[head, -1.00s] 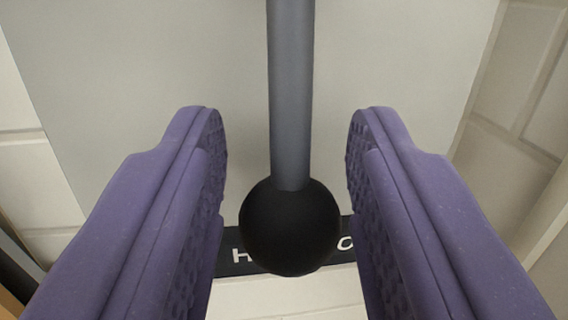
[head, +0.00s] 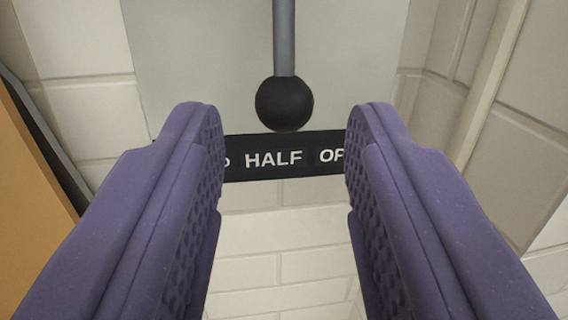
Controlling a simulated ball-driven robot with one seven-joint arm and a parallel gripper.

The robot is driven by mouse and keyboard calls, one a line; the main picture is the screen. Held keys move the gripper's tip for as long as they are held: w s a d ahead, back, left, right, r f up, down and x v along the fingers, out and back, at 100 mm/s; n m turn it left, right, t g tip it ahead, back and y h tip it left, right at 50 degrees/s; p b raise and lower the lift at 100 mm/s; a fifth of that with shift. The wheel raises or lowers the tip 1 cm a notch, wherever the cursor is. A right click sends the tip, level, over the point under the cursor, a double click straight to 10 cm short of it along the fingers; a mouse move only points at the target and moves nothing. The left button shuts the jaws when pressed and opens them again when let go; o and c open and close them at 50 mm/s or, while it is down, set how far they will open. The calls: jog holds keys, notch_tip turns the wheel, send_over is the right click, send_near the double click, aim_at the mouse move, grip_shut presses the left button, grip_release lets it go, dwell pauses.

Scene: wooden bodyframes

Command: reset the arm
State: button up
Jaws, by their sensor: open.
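My gripper (head: 286,135) has two purple, textured fingers, spread wide with nothing between them. In the head view, a grey lever rod (head: 284,38) with a black ball knob (head: 284,104) hangs down at the top centre. The knob is beyond the fingertips and roughly centred between them, apart from both fingers.
A grey panel (head: 190,60) backs the lever. A black label strip (head: 280,172) below the knob reads "HALF" and part of "OP"; its ends are hidden behind my fingers. White brick wall (head: 270,240) surrounds it. An orange-brown surface (head: 30,190) stands at the left edge.

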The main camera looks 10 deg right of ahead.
jog(key=s+a+f+n+g+y+b, duration=0.1)
jog(key=s+a+f+g+y+b, duration=0.2)
jog(key=s+f+b, duration=0.6)
jog(key=s+b, duration=0.1)
jog(key=b, duration=1.2)
jog(key=shift+s+n+g, duration=0.15)
jog(key=shift+n+g, duration=0.15)
jog(key=shift+g, duration=0.1)
jog(key=shift+f, duration=0.1)
dwell(0.4)
